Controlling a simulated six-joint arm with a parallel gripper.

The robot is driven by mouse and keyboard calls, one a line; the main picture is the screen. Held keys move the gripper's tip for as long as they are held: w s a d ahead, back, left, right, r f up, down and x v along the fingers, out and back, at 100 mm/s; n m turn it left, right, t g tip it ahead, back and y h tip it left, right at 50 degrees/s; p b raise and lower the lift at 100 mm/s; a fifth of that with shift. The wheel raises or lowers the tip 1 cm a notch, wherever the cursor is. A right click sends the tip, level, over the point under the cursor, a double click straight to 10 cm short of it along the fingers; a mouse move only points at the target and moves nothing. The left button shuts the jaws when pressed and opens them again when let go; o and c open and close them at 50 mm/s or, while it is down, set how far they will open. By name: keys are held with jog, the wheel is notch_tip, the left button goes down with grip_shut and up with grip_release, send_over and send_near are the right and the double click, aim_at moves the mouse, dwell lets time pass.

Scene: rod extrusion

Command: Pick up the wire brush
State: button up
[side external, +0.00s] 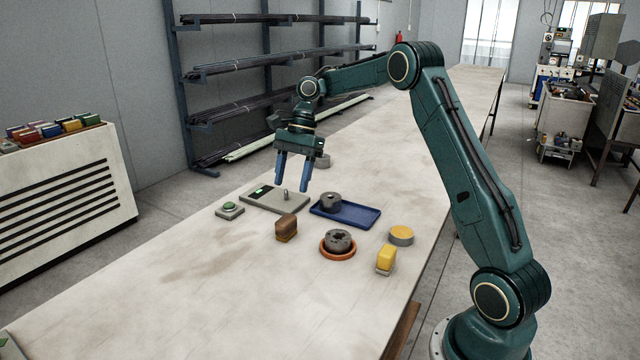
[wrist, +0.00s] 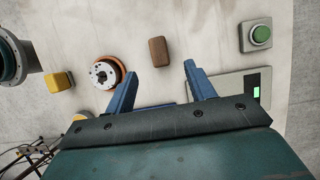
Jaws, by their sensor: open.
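A small brown wood-coloured block (side external: 286,228) stands on the bench and looks most like the wire brush, though no bristles can be made out. In the wrist view the brown block (wrist: 158,51) lies ahead of the fingers, roughly between their lines. A yellow block with a grey base (side external: 386,259) stands near the bench's right edge; it also shows at the left of the wrist view (wrist: 59,81). My gripper (side external: 292,188) is open and empty, fingers pointing down above the bench, behind and higher than the brown block. Its two blue fingers are spread apart in the wrist view (wrist: 160,74).
A grey die (side external: 338,241) sits in an orange ring (side external: 338,256) right of the brown block. A blue tray (side external: 364,215) holds a grey round part (side external: 330,202). A scale (side external: 262,197), a green button box (side external: 230,210) and a yellow-topped tin (side external: 401,233) stand around. The front bench is clear.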

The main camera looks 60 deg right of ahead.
aim_at(285, 219)
jog(key=shift+x, duration=3.45)
jog(key=shift+x, duration=2.6)
jog(key=shift+s, duration=0.15)
jog(key=c, duration=1.1)
jog(key=shift+r, duration=5.05)
